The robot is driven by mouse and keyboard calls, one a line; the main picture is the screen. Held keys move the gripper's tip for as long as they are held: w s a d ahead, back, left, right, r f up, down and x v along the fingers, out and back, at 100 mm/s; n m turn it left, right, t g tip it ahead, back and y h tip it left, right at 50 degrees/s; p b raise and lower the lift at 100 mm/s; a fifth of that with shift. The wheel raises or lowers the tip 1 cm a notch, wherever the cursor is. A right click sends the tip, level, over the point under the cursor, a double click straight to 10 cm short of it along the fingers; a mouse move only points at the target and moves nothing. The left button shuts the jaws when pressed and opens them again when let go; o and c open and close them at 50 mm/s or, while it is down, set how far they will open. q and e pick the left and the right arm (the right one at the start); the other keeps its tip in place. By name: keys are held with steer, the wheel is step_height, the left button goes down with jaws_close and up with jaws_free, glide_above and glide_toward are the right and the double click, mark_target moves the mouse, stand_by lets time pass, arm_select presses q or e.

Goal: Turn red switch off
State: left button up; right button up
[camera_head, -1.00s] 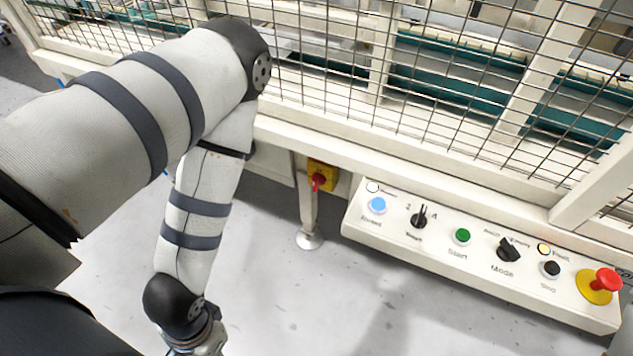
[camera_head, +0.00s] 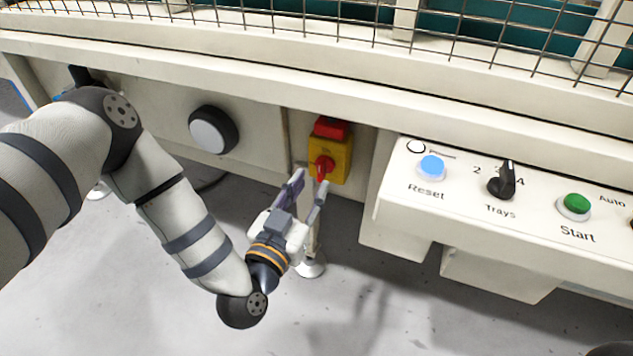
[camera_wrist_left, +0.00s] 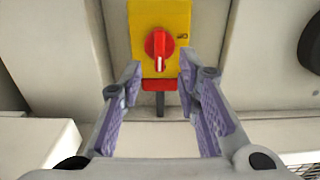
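The red switch (camera_head: 322,168) is a rotary knob on a yellow plate (camera_head: 341,158), fixed to the machine's front below the cream ledge. In the left wrist view the red knob (camera_wrist_left: 159,50) stands with its handle roughly upright, ahead of my fingers and between them in the picture. My left gripper (camera_head: 307,183) is open and empty, just below and in front of the switch. In the left wrist view its purple-padded fingers (camera_wrist_left: 161,98) are spread apart, and neither appears to touch the knob. My right gripper is not in view.
A control panel (camera_head: 470,225) with a blue Reset button, a black Trays selector and a green Start button juts out at the right. A round black-and-grey knob (camera_head: 211,133) is on the machine's front left of the switch. A metal leg foot (camera_head: 311,268) stands below.

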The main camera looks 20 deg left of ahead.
mark_target(318, 174)
arm_select(q)
steer(key=w, duration=0.4)
steer(key=shift+w+d+b, duration=0.1)
steer(key=shift+w+b, duration=0.05)
steer(key=shift+b, duration=0.25)
jaws_close()
steer(key=n+p, duration=0.1)
steer(key=n, duration=0.3)
steer(key=shift+p, duration=0.4)
steer(key=n+p, duration=0.1)
steer(key=n, duration=0.3)
steer(key=shift+f, duration=0.15)
steer(key=n, duration=0.9)
steer(key=shift+a+f+n, duration=0.2)
steer(key=shift+f+n, duration=0.05)
steer(key=shift+n, duration=0.15)
